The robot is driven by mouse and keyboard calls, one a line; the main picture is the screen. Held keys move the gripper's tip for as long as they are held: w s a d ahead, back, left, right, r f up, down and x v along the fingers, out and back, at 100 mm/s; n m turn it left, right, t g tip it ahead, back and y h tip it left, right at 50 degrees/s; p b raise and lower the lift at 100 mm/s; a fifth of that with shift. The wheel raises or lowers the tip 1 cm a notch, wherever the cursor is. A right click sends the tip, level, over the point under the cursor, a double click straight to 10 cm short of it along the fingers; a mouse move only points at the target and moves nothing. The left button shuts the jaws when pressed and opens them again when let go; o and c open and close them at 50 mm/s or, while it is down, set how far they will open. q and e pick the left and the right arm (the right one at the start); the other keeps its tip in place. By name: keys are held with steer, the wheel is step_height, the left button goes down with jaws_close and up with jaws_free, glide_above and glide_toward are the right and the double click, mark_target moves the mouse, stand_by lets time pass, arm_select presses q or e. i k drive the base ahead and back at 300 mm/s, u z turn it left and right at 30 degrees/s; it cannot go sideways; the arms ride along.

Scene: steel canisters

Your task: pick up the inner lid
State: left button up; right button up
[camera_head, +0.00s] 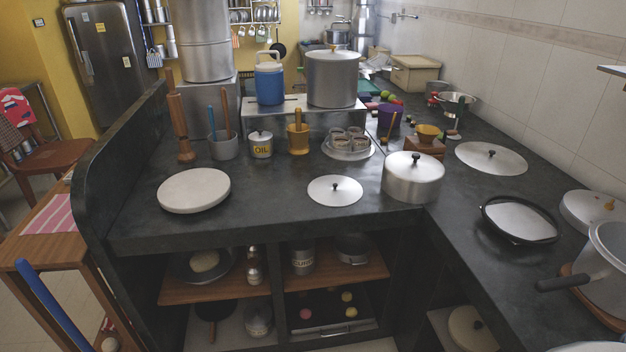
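Neither of my grippers is in view. No lid is clearly marked as the inner lid, and I cannot tell which one it is. A small round steel lid (335,191) with a dark knob lies flat on the dark counter, left of the lidded steel pot (412,183). A larger steel lid (491,159) with a dark knob lies flat on the right counter.
The dark counter (275,218) is L-shaped, with a raised left wall. A white round board (194,190) lies at left. A blue jug (269,84) and big pot (332,82) stand on a riser. A dark-rimmed flat pan (519,218) lies at right. Shelves below hold vessels.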

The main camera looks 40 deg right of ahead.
mark_target(331, 190)
steer(key=z, duration=0.55)
steer(key=i, duration=0.8)
steer(key=z, duration=0.8)
